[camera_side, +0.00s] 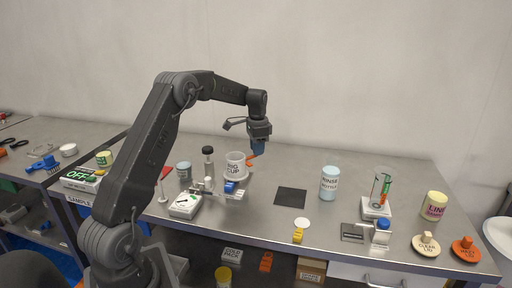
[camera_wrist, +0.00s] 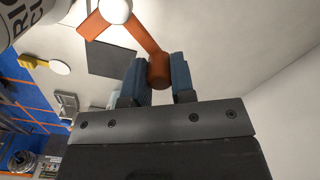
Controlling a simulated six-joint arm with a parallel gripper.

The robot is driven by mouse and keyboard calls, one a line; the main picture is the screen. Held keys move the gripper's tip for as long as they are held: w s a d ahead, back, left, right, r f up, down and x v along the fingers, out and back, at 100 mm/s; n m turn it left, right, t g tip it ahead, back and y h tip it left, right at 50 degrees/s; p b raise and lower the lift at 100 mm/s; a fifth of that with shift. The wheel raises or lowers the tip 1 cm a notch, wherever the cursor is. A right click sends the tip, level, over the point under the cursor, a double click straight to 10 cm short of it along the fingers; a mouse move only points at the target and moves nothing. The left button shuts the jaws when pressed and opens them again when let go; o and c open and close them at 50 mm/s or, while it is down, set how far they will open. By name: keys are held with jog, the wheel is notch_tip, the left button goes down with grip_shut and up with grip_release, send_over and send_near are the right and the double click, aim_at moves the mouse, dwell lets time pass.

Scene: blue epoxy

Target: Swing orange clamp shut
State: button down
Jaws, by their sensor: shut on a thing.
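The orange clamp (camera_wrist: 138,30) has two arms spread in a V from a pale round knob (camera_wrist: 115,10) in the wrist view. My gripper (camera_wrist: 159,64) has its blue fingers on either side of the rounded orange end of one arm. In the side view, my gripper (camera_side: 259,146) points down, with a bit of the orange clamp (camera_side: 251,160) showing just below it. The clamp is beside the white rig cup (camera_side: 236,168), which also shows at the upper left of the wrist view (camera_wrist: 28,18). The clamp's other parts are mostly hidden in the side view.
A dark square mat (camera_side: 291,197) lies right of the cup. A rinse bottle (camera_side: 329,183) stands farther right. A white device (camera_side: 186,205) and a grey bottle (camera_side: 208,162) stand left of the cup. A blue-topped part (camera_side: 230,186) is in front of it.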

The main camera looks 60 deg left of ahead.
jog(key=shift+s+d+m, duration=0.25)
jog(key=shift+d+m, duration=0.6)
jog(key=shift+m, duration=0.9)
jog(key=shift+s+d+m, duration=0.3)
jog(key=shift+d+m, duration=0.55)
jog(key=shift+m, duration=0.85)
jog(key=shift+s+d+m, duration=0.25)
jog(key=shift+d+m, duration=0.6)
jog(key=shift+m, duration=0.9)
jog(key=c, duration=1)
grip_release()
jog(key=shift+s, duration=0.1)
jog(key=shift+o, duration=0.2)
jog(key=shift+r, duration=0.1)
notch_tip(320, 180, up, 14)
jog(key=shift+d, duration=0.1)
